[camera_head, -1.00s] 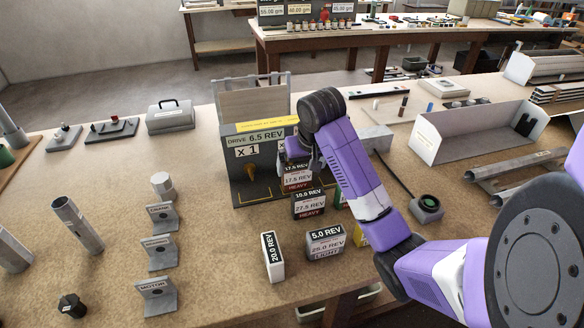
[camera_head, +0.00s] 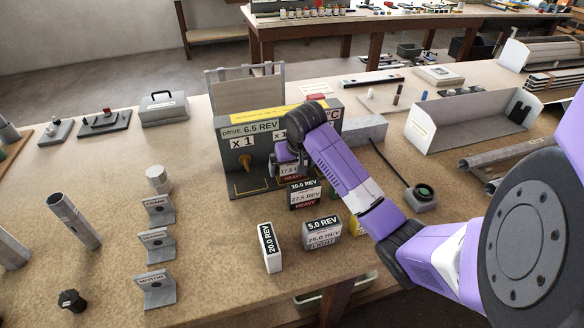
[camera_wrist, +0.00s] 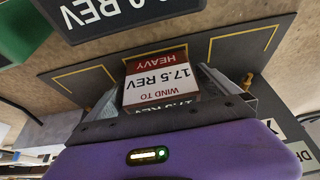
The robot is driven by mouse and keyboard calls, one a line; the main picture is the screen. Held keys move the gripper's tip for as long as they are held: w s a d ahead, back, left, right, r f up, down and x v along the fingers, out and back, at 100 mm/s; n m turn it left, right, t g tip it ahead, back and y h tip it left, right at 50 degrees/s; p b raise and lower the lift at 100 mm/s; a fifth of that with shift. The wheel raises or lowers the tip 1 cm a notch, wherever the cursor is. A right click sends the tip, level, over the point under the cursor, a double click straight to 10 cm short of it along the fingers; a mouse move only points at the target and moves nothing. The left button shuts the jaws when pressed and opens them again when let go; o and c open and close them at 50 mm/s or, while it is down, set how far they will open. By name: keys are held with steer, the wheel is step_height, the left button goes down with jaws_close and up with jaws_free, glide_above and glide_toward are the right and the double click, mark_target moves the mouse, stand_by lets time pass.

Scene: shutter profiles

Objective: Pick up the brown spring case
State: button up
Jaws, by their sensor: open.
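The spring case labelled 17.5 REV, HEAVY (camera_head: 292,177) stands on the dark base of the drive stand (camera_head: 240,178); it seems to be the brown one, though little of its body shows. It also shows in the wrist view (camera_wrist: 158,78), with a white label and dark red band. My gripper (camera_head: 288,160) is at this case, with its open fingers (camera_wrist: 165,88) on either side of it. I cannot tell whether they touch it. My purple wrist hides the top and back of the case in the head view.
A dark 10.0 REV case (camera_head: 304,194) stands just in front. A 5.0 REV case (camera_head: 322,232) and a white 20.0 REV case (camera_head: 270,248) stand nearer the table edge. A green case (camera_wrist: 22,30) is close by in the wrist view. A metal bracket row (camera_head: 157,245) stands left.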

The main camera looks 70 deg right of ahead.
steer(key=c, duration=1.6)
steer(key=shift+r, duration=0.1)
steer(key=shift+c, duration=0.5)
steer(key=shift+r, duration=0.1)
